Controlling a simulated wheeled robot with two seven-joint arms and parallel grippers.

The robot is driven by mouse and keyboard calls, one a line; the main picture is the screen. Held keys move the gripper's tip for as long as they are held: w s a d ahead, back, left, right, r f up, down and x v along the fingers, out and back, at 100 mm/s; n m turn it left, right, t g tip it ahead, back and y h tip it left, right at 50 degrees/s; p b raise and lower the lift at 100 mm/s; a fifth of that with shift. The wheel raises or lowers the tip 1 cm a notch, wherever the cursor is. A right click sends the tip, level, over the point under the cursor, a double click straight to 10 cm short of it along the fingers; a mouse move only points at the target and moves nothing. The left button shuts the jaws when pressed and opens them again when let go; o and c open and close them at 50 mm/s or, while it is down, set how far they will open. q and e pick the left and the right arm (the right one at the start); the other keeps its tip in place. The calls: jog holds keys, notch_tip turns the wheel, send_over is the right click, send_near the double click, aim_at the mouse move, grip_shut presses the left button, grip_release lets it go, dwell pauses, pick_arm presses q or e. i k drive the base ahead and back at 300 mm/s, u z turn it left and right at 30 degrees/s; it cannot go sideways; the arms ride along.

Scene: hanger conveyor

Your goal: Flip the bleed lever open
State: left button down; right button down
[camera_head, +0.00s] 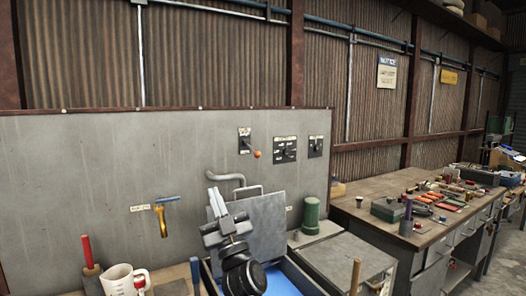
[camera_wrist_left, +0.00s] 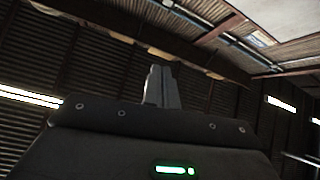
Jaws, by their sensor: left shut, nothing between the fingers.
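A yellow lever (camera_head: 163,222) hangs down from a short blue pipe (camera_head: 166,199) on the grey panel, beside a small label. A second lever with an orange knob (camera_head: 257,154) sticks out of a dark plate higher on the panel. The labels are too small to read, so I cannot tell which is the bleed lever. My left gripper (camera_head: 216,199) is in front of the panel, pointing up, right of the yellow lever and below the orange knob. It looks apart from both. Its fingers are together and empty, also in the left wrist view (camera_wrist_left: 161,86). My right gripper is out of view.
A grey upright plate (camera_head: 265,222) stands behind my left wrist, over a blue-lined tray (camera_head: 293,280). A green cylinder (camera_head: 311,214) is to its right. A white jug (camera_head: 118,278) and a red-handled tool (camera_head: 87,249) stand at lower left. A workbench (camera_head: 359,214) with tools fills the right.

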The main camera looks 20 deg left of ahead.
aim_at(245, 142)
jog(key=z, duration=0.05)
jog(key=i, duration=1.1)
